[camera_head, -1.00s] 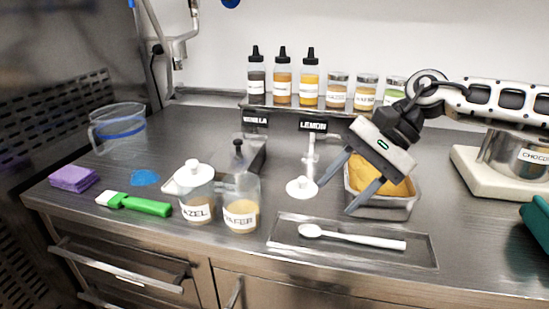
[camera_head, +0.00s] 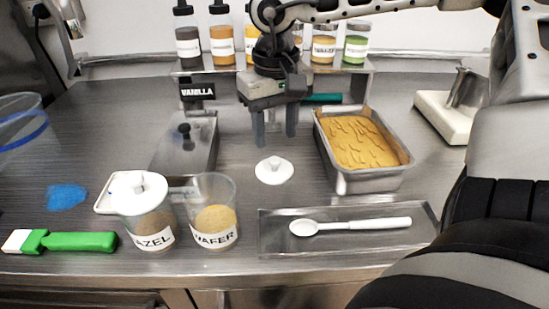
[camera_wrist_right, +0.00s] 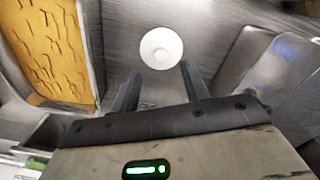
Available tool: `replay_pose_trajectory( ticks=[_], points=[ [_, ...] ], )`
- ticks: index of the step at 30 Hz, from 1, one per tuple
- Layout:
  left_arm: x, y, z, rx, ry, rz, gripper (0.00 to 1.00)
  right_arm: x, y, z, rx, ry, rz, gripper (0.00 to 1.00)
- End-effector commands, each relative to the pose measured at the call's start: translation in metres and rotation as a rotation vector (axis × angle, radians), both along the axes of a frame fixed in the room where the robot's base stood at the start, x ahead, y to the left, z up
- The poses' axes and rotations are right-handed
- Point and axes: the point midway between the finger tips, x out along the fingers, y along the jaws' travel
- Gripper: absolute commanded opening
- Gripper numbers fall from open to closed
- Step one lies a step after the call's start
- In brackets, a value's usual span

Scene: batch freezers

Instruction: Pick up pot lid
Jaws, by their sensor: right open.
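The pot lid is a white disc with a knob. In the head view the lid (camera_head: 274,171) lies flat on the steel counter, between a lidded steel container and a pan of yellow food. My right gripper (camera_head: 274,140) is open and empty, fingers pointing down, a little behind and above the lid. In the right wrist view the lid (camera_wrist_right: 161,48) shows just beyond the open fingers (camera_wrist_right: 158,85), apart from them. Another white lid (camera_head: 138,190) sits on the hazel pot. The wafer pot (camera_head: 214,212) stands open beside it. My left gripper is out of view.
The pan (camera_head: 372,182) is to the right of the gripper and the steel container (camera_head: 187,150) to the left. A tray (camera_head: 345,245) with a white spoon lies in front. The bottle shelf (camera_head: 345,68) stands behind. A green brush (camera_head: 80,241) lies front left.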

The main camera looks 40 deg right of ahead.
Motion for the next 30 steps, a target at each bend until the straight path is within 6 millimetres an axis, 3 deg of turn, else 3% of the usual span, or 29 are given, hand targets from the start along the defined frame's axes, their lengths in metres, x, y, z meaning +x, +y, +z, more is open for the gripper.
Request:
replay_pose_trajectory(
  ticks=[5,13,22,27,30],
  points=[
    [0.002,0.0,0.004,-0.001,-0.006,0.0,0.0,-0.001,0.001,-0.013,0.002,0.004,0.0,0.46],
    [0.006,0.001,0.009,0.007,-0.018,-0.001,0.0,-0.001,0.002,-0.051,0.003,0.002,-0.001,0.46],
    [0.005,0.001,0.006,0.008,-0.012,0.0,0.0,-0.001,0.002,-0.056,0.001,-0.002,-0.002,0.46],
    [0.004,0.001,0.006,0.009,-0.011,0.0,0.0,-0.001,0.002,-0.055,0.002,-0.001,-0.002,0.0],
    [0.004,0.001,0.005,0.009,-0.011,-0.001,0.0,-0.001,0.002,-0.055,0.001,-0.002,-0.002,0.0]
  ],
)
